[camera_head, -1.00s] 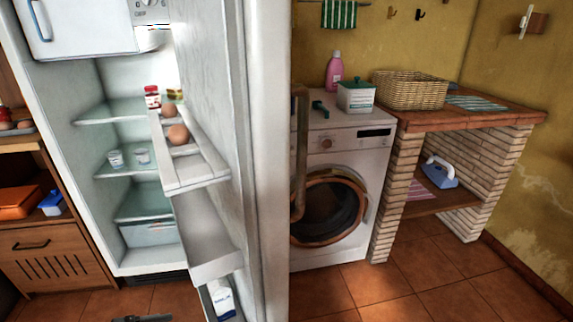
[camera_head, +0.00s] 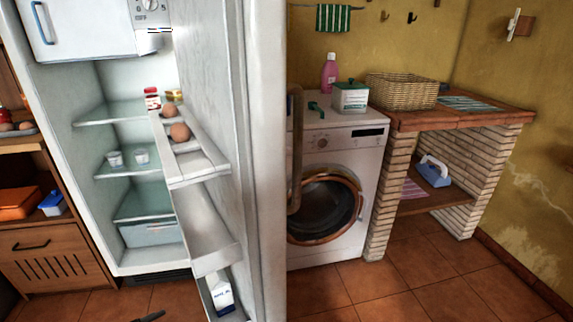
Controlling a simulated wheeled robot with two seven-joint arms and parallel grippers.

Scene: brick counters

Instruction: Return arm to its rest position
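A small dark piece that looks like the end of my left gripper (camera_head: 149,317) shows at the bottom edge, left of the middle. It is in front of the floor below the open fridge (camera_head: 88,200). Most of it is cut off, so I cannot tell whether it is open or shut, or holds anything. It appears apart from the fridge door (camera_head: 212,95). My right arm and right gripper are not in view.
The fridge door stands open toward me, with eggs (camera_head: 179,132) and a carton (camera_head: 221,293) in its shelves. A washing machine (camera_head: 345,155) and a brick counter (camera_head: 500,121) stand to the right. The tiled floor (camera_head: 420,285) at front right is clear.

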